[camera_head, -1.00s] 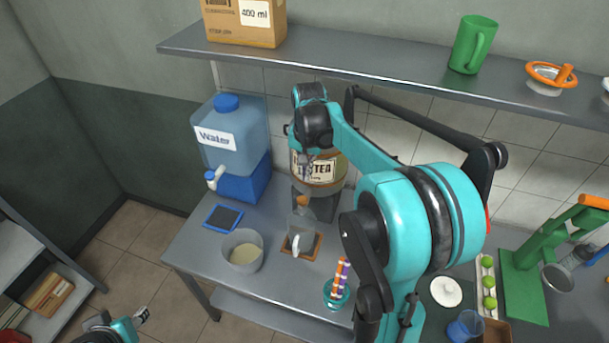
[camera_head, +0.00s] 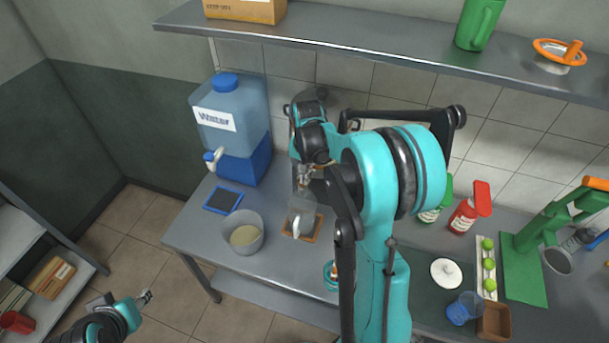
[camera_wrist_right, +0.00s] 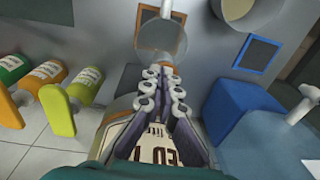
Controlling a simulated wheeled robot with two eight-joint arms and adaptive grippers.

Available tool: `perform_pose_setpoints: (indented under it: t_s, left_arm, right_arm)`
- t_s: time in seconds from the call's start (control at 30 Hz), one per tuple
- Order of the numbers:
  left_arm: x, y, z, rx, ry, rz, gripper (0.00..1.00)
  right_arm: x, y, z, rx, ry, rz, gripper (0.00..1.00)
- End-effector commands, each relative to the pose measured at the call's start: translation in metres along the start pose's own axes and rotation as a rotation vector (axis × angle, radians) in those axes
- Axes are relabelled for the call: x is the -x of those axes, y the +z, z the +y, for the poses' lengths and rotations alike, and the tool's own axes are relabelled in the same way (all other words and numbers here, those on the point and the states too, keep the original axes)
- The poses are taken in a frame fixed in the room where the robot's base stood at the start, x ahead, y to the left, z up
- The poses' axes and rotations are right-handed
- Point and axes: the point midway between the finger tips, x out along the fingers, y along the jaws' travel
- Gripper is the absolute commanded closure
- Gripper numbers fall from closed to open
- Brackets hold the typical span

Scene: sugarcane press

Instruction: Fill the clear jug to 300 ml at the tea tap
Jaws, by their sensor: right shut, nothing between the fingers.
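The clear jug (camera_head: 300,215) stands on a wooden-edged coaster on the metal table, its handle toward the front. In the right wrist view the jug (camera_wrist_right: 162,40) is just beyond my fingertips; I make out no dark liquid in it and cannot read its marks. The tea dispenser is mostly hidden by my right arm in the head view; its label (camera_wrist_right: 150,150) shows behind my fingers in the wrist view. The tea tap is not clearly visible. My right gripper (camera_head: 304,178) is shut and empty, above and behind the jug. My left gripper (camera_head: 146,297) is low at left, away from the table.
A blue water dispenser (camera_head: 232,120) and a blue-framed pad (camera_head: 223,200) are to the left. A bowl of pale contents (camera_head: 244,236) sits left of the jug. Sauce bottles (camera_head: 464,212), a green press (camera_head: 525,270) and a blue cup (camera_head: 463,308) are right. A shelf (camera_head: 370,55) spans above.

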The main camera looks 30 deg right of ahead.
Motion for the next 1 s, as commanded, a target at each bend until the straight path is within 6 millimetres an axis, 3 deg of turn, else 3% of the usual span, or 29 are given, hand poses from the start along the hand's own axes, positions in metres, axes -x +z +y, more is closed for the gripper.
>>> perform_pose_setpoints:
  t_s: [0.3, 1.0]
  left_arm:
    - [-0.016, 0.012, 0.0, 0.0, 0.0, 0.0, 0.6]
    - [-0.015, 0.011, 0.0, 0.0, 0.0, 0.0, 0.6]
  right_arm:
    - [-0.024, 0.001, 0.001, 0.0, 0.0, 0.0, 1.0]
    - [-0.024, 0.001, 0.001, 0.0, 0.0, 0.0, 1.0]
